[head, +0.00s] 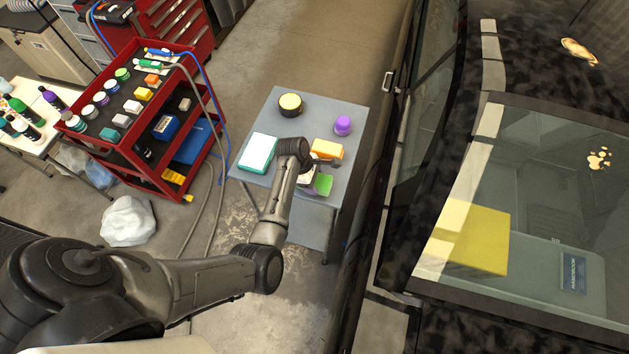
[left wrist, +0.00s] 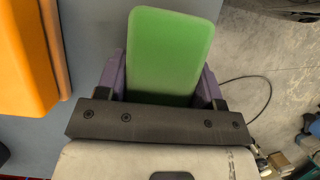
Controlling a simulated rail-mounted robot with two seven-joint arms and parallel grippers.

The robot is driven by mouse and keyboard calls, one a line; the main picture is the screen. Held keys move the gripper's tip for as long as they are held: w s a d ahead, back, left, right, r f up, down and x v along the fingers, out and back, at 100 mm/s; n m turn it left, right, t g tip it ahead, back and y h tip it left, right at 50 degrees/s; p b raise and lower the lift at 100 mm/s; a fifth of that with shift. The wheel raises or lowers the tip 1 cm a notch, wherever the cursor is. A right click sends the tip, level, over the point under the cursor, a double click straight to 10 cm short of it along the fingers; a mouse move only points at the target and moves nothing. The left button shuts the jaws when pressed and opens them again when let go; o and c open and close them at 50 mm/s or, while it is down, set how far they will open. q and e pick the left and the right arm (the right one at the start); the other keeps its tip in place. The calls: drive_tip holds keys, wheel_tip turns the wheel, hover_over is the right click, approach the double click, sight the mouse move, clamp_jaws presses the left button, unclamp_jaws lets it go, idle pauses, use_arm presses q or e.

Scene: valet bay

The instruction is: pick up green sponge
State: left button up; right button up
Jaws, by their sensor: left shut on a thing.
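The green sponge (head: 323,184) is at the front right edge of the grey table (head: 309,110) in the head view. It fills the space between the fingers in the left wrist view (left wrist: 170,52). My left gripper (head: 311,182) is shut on the sponge, with a purple finger on each side of it. Whether the sponge touches the table top cannot be told. My right gripper is in neither view.
An orange block (head: 327,149) stands close beside the gripper. A white-and-teal box (head: 257,153), a yellow-topped round tin (head: 290,104) and a purple item (head: 343,125) share the table. A red cart (head: 150,185) stands left; a black car (head: 445,185) is close on the right.

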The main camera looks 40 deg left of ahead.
use_arm(q)
drive_tip(key=shift+r, duration=0.1)
wheel_tip(320, 180, up, 10)
drive_tip(key=shift+r+b, duration=0.1)
drive_tip(key=shift+b, duration=0.7)
